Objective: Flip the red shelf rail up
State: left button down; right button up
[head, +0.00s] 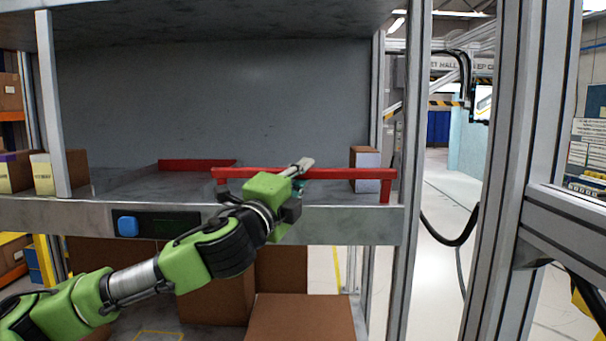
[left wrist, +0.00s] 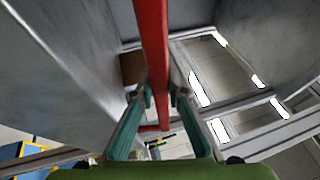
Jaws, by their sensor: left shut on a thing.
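The red shelf rail (head: 350,173) runs level across the right half of the shelf front. Its bar stands a little above the grey front beam (head: 345,222), and its right end leg reaches down to that beam. My left gripper (head: 299,172) is at about the middle of the bar, shut on it. In the left wrist view the red rail (left wrist: 152,45) passes between the two teal fingers of the left gripper (left wrist: 160,95), which close in on both sides. My right gripper is not in view.
Another red strip (head: 197,164) lies farther back on the shelf. A blue button (head: 127,226) sits on the front beam. A box (head: 365,168) stands behind the rail's right end, with a metal post (head: 409,130) beside it. Cardboard boxes (head: 300,318) are below the shelf.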

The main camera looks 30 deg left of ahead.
pick_arm(q)
jog(key=shift+a+r, duration=0.15)
jog(key=shift+r, duration=0.05)
dwell(0.6)
jog(key=c, duration=2)
grip_release()
jog(key=shift+o, duration=0.2)
jog(key=shift+w+f, duration=0.15)
jog(key=shift+f, duration=0.05)
jog(key=v, duration=0.7)
jog(key=shift+s, duration=0.25)
jog(key=shift+w+f, duration=0.1)
